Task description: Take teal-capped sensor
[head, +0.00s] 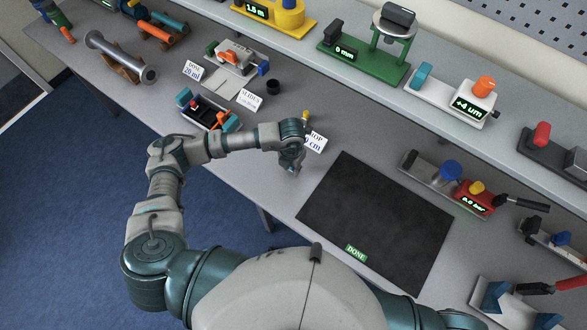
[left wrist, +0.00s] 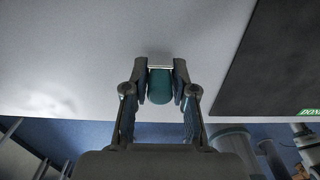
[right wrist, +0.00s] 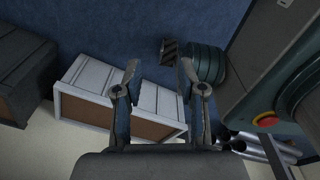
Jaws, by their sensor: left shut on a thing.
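The teal-capped sensor (left wrist: 160,86) shows in the left wrist view as a rounded teal piece between the two fingertips. My left gripper (left wrist: 160,77) is shut on it, one finger on each side, above the grey tabletop. In the head view my left gripper (head: 292,166) is just left of the black mat, and it hides most of the sensor there. Whether the sensor touches the table, I cannot tell. My right gripper (right wrist: 158,76) shows only in the right wrist view. Its fingers are apart with nothing between them.
A black mat (head: 372,222) with a green DONE label (head: 356,253) lies right of my left gripper. Instruments line the raised back shelf (head: 335,68). A white crate (right wrist: 95,95) stands on the floor below my right gripper.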

